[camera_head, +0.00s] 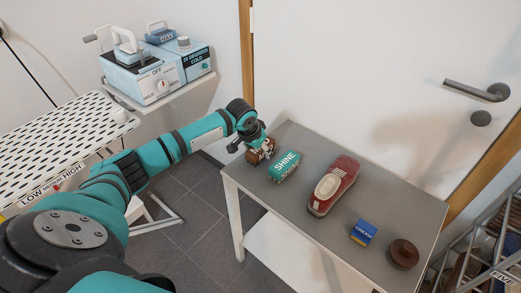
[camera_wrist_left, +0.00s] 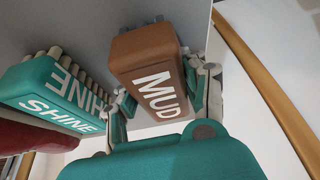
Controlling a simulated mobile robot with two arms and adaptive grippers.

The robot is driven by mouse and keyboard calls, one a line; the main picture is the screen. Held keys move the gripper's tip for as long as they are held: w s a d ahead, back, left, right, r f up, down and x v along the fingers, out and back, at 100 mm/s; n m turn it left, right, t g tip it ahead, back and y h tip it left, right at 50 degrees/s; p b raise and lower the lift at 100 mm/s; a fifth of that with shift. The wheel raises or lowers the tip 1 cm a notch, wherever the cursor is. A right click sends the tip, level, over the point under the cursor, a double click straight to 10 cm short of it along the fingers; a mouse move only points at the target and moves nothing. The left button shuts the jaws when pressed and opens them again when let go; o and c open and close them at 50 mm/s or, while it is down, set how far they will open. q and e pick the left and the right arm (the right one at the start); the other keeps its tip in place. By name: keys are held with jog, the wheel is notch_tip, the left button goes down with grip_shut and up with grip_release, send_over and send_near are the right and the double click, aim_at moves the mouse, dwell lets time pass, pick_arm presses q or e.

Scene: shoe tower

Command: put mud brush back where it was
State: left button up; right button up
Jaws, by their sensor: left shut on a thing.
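The mud brush (camera_head: 262,153) is a brown block with "MUD" in white letters. It is at the far left corner of the grey table (camera_head: 300,228), left of the teal shine brush (camera_head: 286,167). My left gripper (camera_head: 256,149) is shut on the mud brush, and its fingers hide part of it. In the left wrist view the mud brush (camera_wrist_left: 147,62) sits between the two fingers (camera_wrist_left: 160,103). The shine brush (camera_wrist_left: 55,93) is beside it with a narrow gap. I cannot tell whether the mud brush touches the tabletop. My right gripper is not in view.
A red shoe (camera_head: 334,186), a blue cream box (camera_head: 363,232) and a brown round tin (camera_head: 402,254) stand farther right on the table. A white door (camera_head: 370,70) is behind it. A perforated board (camera_head: 60,140) and a shelf with blue machines (camera_head: 158,75) are left.

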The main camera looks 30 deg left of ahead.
pick_arm(q)
jog(key=shift+s+d+f, duration=0.1)
jog(key=shift+s+f, duration=0.1)
jog(key=shift+f, duration=0.25)
jog(key=o, duration=0.7)
jog(key=shift+s+f, duration=0.1)
jog(key=o, duration=0.4)
jog(key=shift+f, duration=0.3)
jog(key=shift+r, duration=0.45)
jog(key=v, duration=0.8)
jog(key=p+v, duration=0.1)
jog(key=v, duration=0.3)
jog(key=shift+w+r, duration=0.3)
jog(key=shift+r, duration=0.15)
